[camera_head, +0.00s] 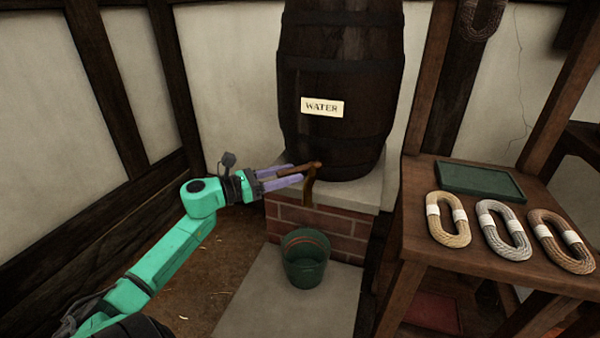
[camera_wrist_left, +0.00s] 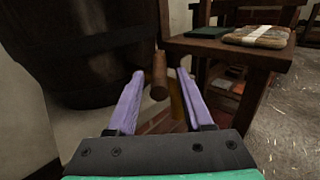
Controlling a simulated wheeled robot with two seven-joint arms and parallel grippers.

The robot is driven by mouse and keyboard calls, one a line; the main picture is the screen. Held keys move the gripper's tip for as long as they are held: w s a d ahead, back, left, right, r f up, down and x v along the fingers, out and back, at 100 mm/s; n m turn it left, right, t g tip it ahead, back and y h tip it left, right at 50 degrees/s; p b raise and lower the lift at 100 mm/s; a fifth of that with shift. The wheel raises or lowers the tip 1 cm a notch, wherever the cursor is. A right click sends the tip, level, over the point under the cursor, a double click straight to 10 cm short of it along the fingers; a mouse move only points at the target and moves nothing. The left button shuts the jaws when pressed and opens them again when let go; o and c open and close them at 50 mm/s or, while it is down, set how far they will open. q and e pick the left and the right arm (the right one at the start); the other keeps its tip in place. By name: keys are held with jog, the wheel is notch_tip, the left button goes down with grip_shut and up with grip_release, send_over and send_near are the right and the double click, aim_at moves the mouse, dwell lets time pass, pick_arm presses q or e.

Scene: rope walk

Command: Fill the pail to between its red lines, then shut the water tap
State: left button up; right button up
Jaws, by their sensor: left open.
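The wooden tap (camera_head: 310,188) sticks out low on the front of the dark water barrel (camera_head: 340,85), with its brown handle (camera_head: 306,168) on top. The green pail (camera_head: 304,270) stands upright on the pale slab below the tap. A reddish line shows inside its rim; its water level cannot be made out. No stream is visible under the spout. My left gripper (camera_head: 296,173) is at the tap handle, its purple fingers open. In the left wrist view, the handle's round end (camera_wrist_left: 159,78) lies between the spread fingers, with gaps beside it. My right gripper is out of view.
A brick plinth (camera_head: 340,222) with a stone top carries the barrel. On the right, a wooden table (camera_head: 418,218) holds a green tray (camera_head: 480,170) and several rope coils (camera_head: 503,229). Walls with dark beams close off the left and back. The floor left of the slab is clear.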

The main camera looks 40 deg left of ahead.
aim_at(308, 169)
pick_arm(q)
jog(key=x, duration=0.3)
jog(key=shift+w+d, duration=0.15)
jog(key=shift+w, duration=0.15)
grip_shut()
dwell(1.1)
